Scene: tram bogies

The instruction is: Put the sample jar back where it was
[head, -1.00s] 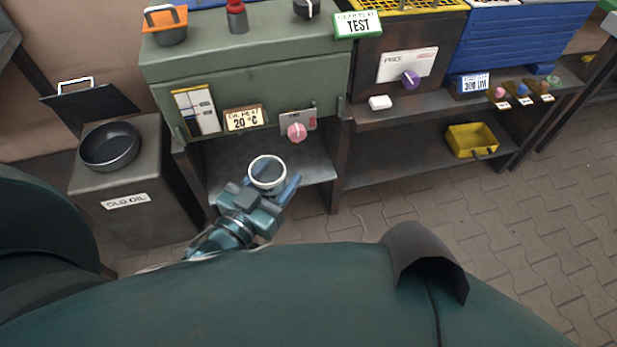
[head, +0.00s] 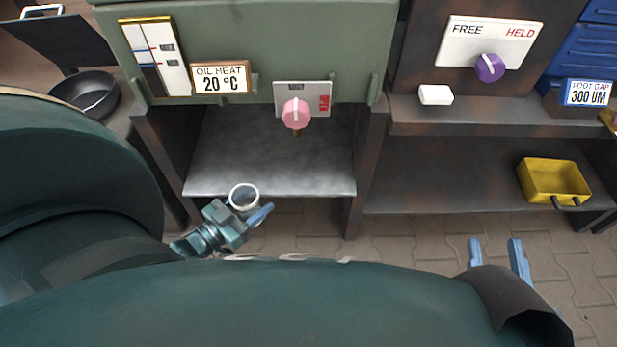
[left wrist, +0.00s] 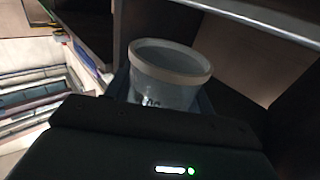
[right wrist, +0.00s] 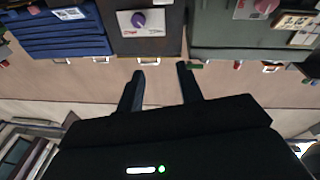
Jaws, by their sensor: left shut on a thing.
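The sample jar (head: 243,196) is a small round container with a white rim and an open top, upright in the head view. My left gripper (head: 238,214) is shut on it, at the front edge of the metal shelf (head: 270,165) under the green oil machine. In the left wrist view the jar (left wrist: 170,72) sits between the fingers; its lower part is hidden. My right gripper (head: 497,258) is at the lower right of the head view, over the floor. Its fingers are apart and empty in the right wrist view (right wrist: 160,88).
A pink knob (head: 296,113) with a small spout beneath it overhangs the shelf. Dark side panels bound the shelf. A yellow bin (head: 553,182) stands on the lower shelf to the right, and a white block (head: 435,95) lies above. The metal shelf's surface looks bare.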

